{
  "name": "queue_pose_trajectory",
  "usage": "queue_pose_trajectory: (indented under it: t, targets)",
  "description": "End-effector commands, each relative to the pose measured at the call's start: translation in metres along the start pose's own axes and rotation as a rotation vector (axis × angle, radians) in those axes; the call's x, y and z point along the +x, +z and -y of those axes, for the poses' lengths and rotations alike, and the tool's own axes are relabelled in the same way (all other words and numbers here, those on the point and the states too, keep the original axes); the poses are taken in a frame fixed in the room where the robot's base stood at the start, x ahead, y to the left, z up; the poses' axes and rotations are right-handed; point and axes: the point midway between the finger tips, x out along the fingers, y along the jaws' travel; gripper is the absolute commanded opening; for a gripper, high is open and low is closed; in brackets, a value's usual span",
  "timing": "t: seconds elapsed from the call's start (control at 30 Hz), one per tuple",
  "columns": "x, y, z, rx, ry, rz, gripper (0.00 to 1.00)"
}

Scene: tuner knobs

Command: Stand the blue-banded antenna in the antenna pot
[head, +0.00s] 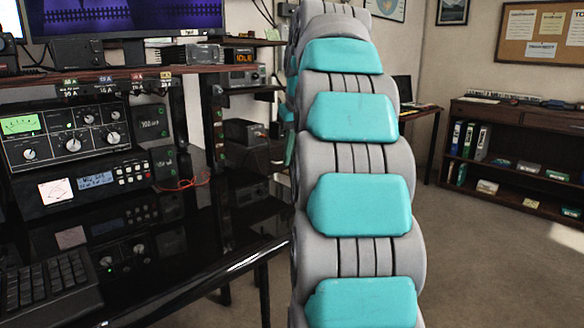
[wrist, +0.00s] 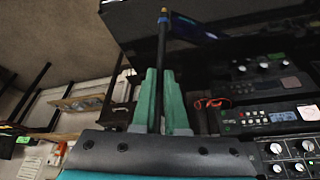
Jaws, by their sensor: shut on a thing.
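In the wrist view my gripper (wrist: 161,73) has its two green fingers closed on a thin dark rod, which I take to be the antenna (wrist: 162,42). The rod sticks out past the fingertips and has a tan or gold part near its far end. My gripper and the antenna are not visible in the head view, where my own arm fills the middle. I cannot pick out the antenna pot in either view.
In the head view a glossy black desk (head: 215,262) on the left holds a keyboard (head: 45,288) and radio units (head: 65,140). A shelf (head: 110,73) runs above them. A dark bookcase (head: 515,150) stands at the right. The floor (head: 490,265) between is clear.

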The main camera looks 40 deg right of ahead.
Motion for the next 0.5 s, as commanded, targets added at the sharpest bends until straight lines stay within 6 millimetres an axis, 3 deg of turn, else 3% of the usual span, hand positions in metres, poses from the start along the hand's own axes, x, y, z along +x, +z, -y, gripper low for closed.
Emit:
queue_pose_trajectory:
  t: [0.5]
  targets:
    - [0.032, 0.014, 0.0, 0.0, 0.0, 0.002, 0.0]
